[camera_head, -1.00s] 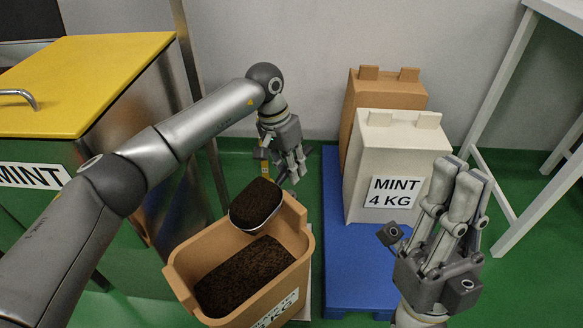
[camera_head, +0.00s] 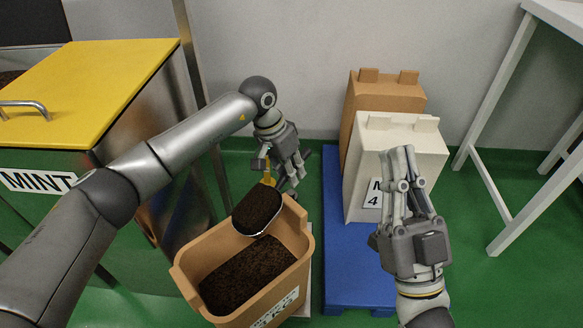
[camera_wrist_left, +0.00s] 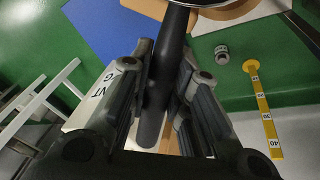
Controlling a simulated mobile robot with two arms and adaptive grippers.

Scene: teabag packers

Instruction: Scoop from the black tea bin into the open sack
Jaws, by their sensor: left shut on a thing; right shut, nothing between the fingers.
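My left gripper (camera_head: 285,168) is shut on the dark handle (camera_wrist_left: 172,60) of a scoop. The scoop (camera_head: 258,208) is heaped with dark tea and hangs over the back part of the open tan sack (camera_head: 183,285). The sack stands upright with dark tea (camera_head: 250,275) inside and a partly visible KG label. In the left wrist view the handle lies between the fingers, and only the edge of the scoop shows at the top. My right gripper (camera_head: 405,165) is shut and empty, raised in front of the white mint sack. The black tea bin is not clearly identifiable.
A bin labelled MINT (camera_head: 40,181) with a yellow lid (camera_head: 90,90) stands at left. A white mint sack (camera_head: 370,140) and a brown sack (camera_head: 358,93) stand on a blue pallet (camera_head: 340,265). A white table frame (camera_head: 490,130) is at right. Green floor is clear between.

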